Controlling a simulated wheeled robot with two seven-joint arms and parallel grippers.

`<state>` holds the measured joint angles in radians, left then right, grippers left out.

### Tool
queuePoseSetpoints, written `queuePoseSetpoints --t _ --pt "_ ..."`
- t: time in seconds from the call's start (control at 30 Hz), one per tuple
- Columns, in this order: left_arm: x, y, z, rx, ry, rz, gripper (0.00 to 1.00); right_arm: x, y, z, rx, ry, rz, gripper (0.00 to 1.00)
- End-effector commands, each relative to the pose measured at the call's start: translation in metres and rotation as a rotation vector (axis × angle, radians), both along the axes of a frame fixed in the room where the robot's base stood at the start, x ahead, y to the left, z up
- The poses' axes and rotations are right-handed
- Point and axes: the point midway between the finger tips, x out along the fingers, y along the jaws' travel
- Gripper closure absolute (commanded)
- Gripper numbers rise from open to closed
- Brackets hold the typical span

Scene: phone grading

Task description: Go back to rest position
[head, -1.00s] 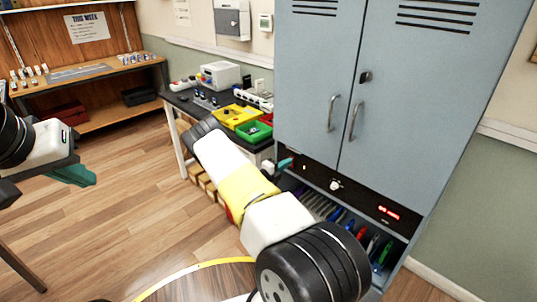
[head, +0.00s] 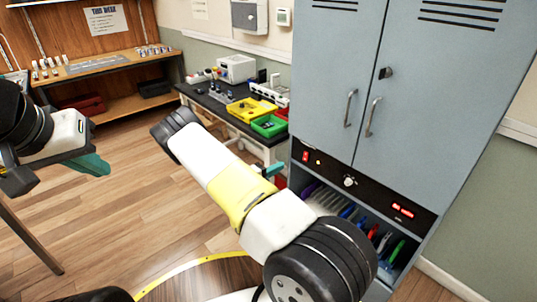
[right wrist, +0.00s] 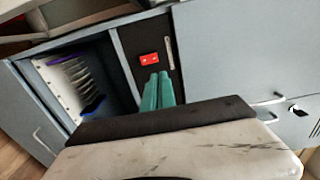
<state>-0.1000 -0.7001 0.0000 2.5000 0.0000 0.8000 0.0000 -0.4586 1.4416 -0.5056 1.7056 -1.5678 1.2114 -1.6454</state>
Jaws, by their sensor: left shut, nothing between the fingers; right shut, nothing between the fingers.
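My left gripper (head: 92,164) is at the left of the head view, with its teal fingers together and empty over the wooden floor. My right arm crosses the middle of the head view. My right gripper (head: 271,171) shows only as a small teal tip beyond that arm, in front of the cabinet. In the right wrist view, the right gripper (right wrist: 158,90) has its two teal fingers side by side and empty. They overlap the cabinet's dark panel below a red switch (right wrist: 149,59).
The grey-blue cabinet (head: 335,70) stands at right, with an open slotted bay (head: 330,207) holding several coloured items. A black table (head: 215,103) with a yellow bin (head: 250,108) and a green bin (head: 269,125) is beside it. A wooden workbench (head: 120,65) stands at back left. Floor between is clear.

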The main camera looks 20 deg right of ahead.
Motion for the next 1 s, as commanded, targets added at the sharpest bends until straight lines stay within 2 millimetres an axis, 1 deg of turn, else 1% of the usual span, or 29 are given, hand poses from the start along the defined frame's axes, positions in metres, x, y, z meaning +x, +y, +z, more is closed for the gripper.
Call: queuePoseSetpoints --t 0.43,0.57,0.67,0.77,0.8,0.87,1.0 --pt "0.000 0.000 0.000 0.000 0.000 0.000 1.00 -0.001 0.001 0.000 0.000 0.000 -0.001 1.00" --pt "0.000 0.000 0.000 0.000 0.000 0.000 1.00 -0.004 -0.002 0.009 0.036 -0.043 -0.035 1.00" --pt "0.000 0.000 0.000 0.000 0.000 0.000 1.00 -0.014 -0.008 0.029 0.126 -0.148 -0.121 1.00" --pt "0.000 0.000 0.000 0.000 0.000 0.000 1.00 -0.033 -0.013 0.056 0.261 -0.315 -0.256 1.00" --pt "0.000 0.000 0.000 0.000 0.000 0.000 1.00 -0.042 -0.014 0.066 0.322 -0.393 -0.319 1.00" --pt "0.000 0.000 0.000 0.000 0.000 0.000 1.00 -0.056 -0.014 0.081 0.406 -0.508 -0.412 1.00" --pt "0.000 0.000 0.000 0.000 0.000 0.000 1.00 -0.087 -0.008 0.114 0.589 -0.773 -0.630 1.00"
